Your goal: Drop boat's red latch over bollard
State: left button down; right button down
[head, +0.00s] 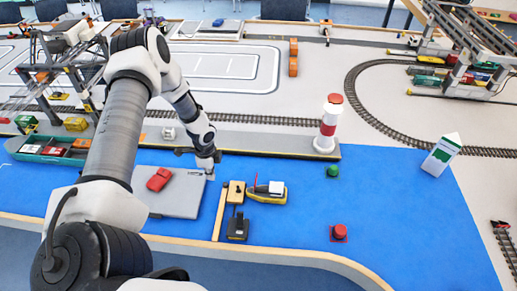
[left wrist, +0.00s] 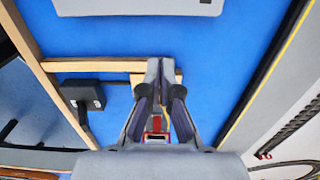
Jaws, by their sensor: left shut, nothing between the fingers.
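A small yellow boat (head: 266,195) with a white and dark top floats on the blue water beside a short wooden pier (head: 219,215). A small red part shows at the boat's cabin, too small to make out as the latch. A yellow block (head: 236,190) stands at the pier's end; I cannot tell whether it carries the bollard. My left gripper (head: 207,173) is shut and empty, left of the boat and above the water. In the left wrist view its fingers (left wrist: 165,75) cover part of the pier end, with a red and white patch between them. My right gripper is out of view.
A grey barge (head: 180,200) with a red car lies left of the pier. A black and yellow device (head: 238,226) stands by the pier. A red-white lighthouse (head: 328,125), green buoy (head: 333,171) and red buoy (head: 339,232) are to the right. Open water lies between.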

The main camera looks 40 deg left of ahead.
pick_arm(q)
jog(key=shift+s+a+f, duration=0.3)
jog(key=shift+a, duration=0.2)
notch_tip(320, 180, up, 10)
jog(key=s+a+p, duration=0.1)
jog(key=a+p, duration=0.1)
jog(key=p, duration=0.2)
jog(key=shift+s+a+p, duration=0.25)
jog(key=shift+p, duration=0.15)
dwell(1.0)
